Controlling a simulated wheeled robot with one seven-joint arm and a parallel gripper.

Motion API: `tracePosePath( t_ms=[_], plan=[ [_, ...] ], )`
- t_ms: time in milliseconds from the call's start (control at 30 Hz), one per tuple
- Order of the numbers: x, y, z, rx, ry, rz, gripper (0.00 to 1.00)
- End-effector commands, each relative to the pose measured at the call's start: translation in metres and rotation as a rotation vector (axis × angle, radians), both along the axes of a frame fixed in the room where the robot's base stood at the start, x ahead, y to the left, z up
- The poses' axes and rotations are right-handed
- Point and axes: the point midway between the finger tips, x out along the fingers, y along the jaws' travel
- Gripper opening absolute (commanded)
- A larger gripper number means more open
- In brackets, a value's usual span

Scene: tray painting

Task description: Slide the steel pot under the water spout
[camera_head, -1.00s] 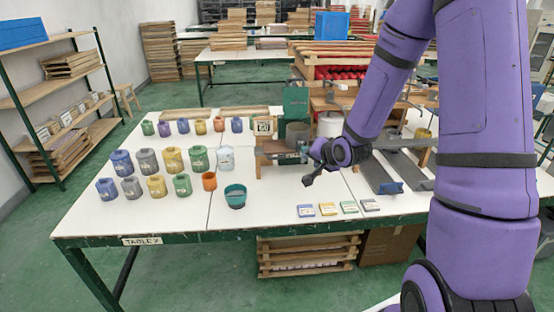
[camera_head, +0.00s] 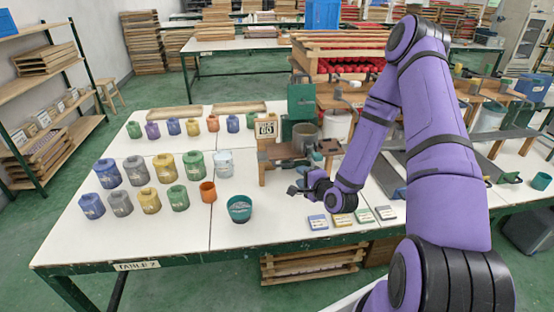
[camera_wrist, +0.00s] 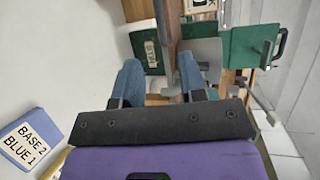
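The steel pot looks to be the grey cylinder (camera_head: 304,134) by the wooden stand on the table, below a green box-shaped unit (camera_head: 300,101). I cannot make out the water spout clearly. My gripper (camera_head: 296,190) is low over the table, in front of the stand and apart from the pot. In the wrist view its two blue-grey fingers (camera_wrist: 160,82) are spread with nothing between them. A grey surface (camera_wrist: 206,50) shows beyond the right finger; I cannot tell if it is the pot.
A wooden stand (camera_head: 285,160) is just behind my gripper. Small labelled blocks (camera_head: 341,220) lie to its right and a teal cup (camera_head: 239,208) to its left. Several paint jars (camera_head: 150,199) fill the left. A white bucket (camera_head: 337,124) stands right of the pot.

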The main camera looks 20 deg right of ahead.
Motion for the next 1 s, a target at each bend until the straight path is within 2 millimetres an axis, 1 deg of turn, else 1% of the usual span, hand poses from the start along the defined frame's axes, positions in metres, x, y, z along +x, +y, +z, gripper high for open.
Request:
tracePosePath(
  t_ms=[167,267,500,700,800,1000],
  plan=[
    [0.011,0.001,-0.003,0.004,-0.003,-0.001,0.38],
    [0.025,0.003,-0.005,0.003,-0.005,-0.001,0.38],
    [0.067,0.009,-0.014,0.003,-0.004,0.000,0.38],
    [0.093,0.012,-0.020,0.003,-0.002,-0.001,0.38],
    [0.100,0.012,-0.021,0.003,-0.003,-0.002,0.38],
    [0.105,0.013,-0.022,0.003,-0.002,-0.002,0.38]
  ],
)
